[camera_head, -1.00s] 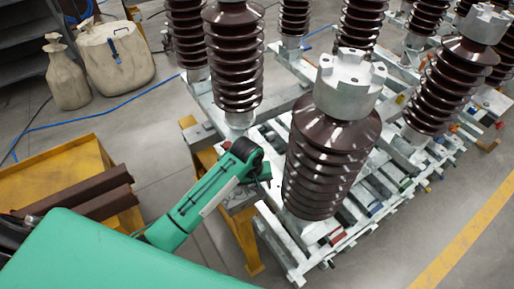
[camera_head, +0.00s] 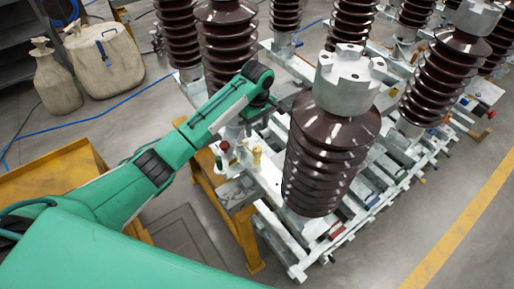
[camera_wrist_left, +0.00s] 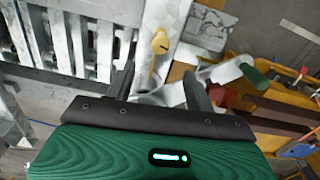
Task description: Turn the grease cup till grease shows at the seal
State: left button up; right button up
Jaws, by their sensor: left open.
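The small brass grease cup (camera_head: 257,156) stands on the pale metal frame, left of the front insulator. In the left wrist view the yellow cup (camera_wrist_left: 160,43) shows ahead of the fingers, its narrow part towards them. My left gripper (camera_wrist_left: 160,84) is open, with nothing between its fingers; the cup lies beyond the tips, and the gap is hard to judge. In the head view the left gripper (camera_head: 266,100) is small and partly hidden by its wrist, above and behind the cup. No grease can be made out. My right gripper is out of view.
A red knob (camera_head: 225,146) and a green handle (camera_wrist_left: 255,76) sit close to the cup. Tall brown ribbed insulators (camera_head: 330,150) stand right and behind. A yellow stand (camera_head: 238,225) supports the frame.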

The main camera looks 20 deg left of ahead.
aim_at(257, 148)
pick_arm(q)
notch_tip(257, 148, down, 12)
jog(key=shift+f+p, duration=0.1)
jog(key=shift+p, duration=0.8)
jog(key=c, duration=1)
